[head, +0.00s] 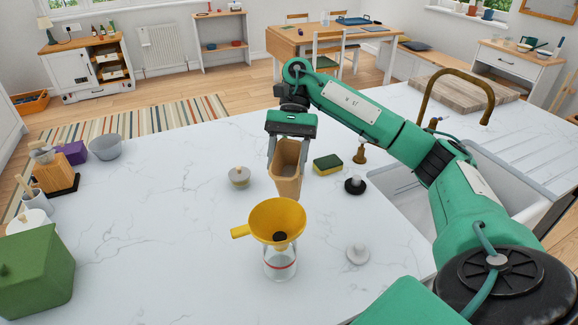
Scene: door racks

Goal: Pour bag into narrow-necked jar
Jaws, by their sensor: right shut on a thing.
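My right gripper (289,150) points down and is shut on an open-topped brown paper bag (287,172). The bag is upright, just behind a yellow funnel (288,215); I cannot tell the gap between them. The funnel sits in the mouth of a clear glass jar (280,266) on the white marble counter. A red line runs around the jar. Something dark shows at the bottom of the funnel; I cannot tell if it is the opening or contents. The inside of the bag is hard to make out. My left gripper is not in view.
A lidded pale jar (239,178), a yellow-green sponge (327,164), a black stopper (355,185) and a white knob-like lid (357,253) lie around the funnel. The sink (405,195) with a brass tap is at right. A green box (38,265) stands at left. The counter's left middle is clear.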

